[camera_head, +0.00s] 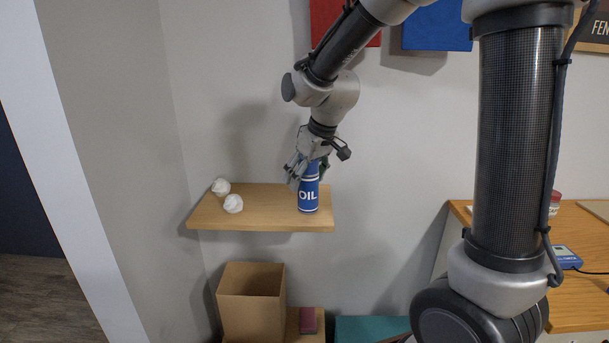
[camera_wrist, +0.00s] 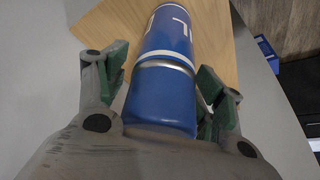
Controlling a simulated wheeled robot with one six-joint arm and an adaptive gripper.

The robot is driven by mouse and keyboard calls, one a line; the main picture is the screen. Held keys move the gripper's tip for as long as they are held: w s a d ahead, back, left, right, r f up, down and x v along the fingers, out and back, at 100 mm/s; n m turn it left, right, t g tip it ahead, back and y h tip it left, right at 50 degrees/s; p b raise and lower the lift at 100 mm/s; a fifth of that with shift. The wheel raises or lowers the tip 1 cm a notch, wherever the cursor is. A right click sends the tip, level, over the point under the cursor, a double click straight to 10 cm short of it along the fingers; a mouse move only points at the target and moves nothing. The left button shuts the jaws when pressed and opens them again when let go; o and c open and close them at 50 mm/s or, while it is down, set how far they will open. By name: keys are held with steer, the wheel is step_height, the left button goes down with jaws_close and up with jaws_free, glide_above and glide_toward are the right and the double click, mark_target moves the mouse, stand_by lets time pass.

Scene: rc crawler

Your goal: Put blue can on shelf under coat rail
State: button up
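The blue can (camera_head: 308,196), marked OIL, stands upright on the right end of the wooden wall shelf (camera_head: 265,212). My gripper (camera_head: 310,172) is above the can, pointing down, with its fingers spread around the can's upper part. In the wrist view the blue can (camera_wrist: 166,85) lies between the green finger pads, and the shelf (camera_wrist: 215,30) shows beyond it. The fingers (camera_wrist: 165,95) look open, with gaps beside the can. The can's top is partly hidden by my gripper. No coat rail shows in either view.
Two white crumpled balls (camera_head: 233,204) (camera_head: 220,187) sit on the shelf's left part. Below are an open cardboard box (camera_head: 250,303) and a dark red block (camera_head: 308,320). A wooden desk (camera_head: 575,302) with a blue device (camera_head: 565,257) stands at right. The shelf's middle is clear.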

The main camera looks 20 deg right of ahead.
steer(key=v, duration=1.2)
steer(key=s+d+f+m, duration=0.1)
steer(key=s+d, duration=0.3)
steer(key=s, duration=0.3)
steer(key=s+d+f+m+h, duration=0.1)
steer(key=s+d+m, duration=0.1)
steer(key=s+d, duration=0.3)
steer(key=s+d+f+m+h, duration=0.1)
steer(key=s+d, duration=0.3)
steer(key=s, duration=0.6)
steer(key=shift+s+d+f+m, duration=0.25)
steer(key=shift+f+m, duration=0.2)
steer(key=shift+m, duration=0.25)
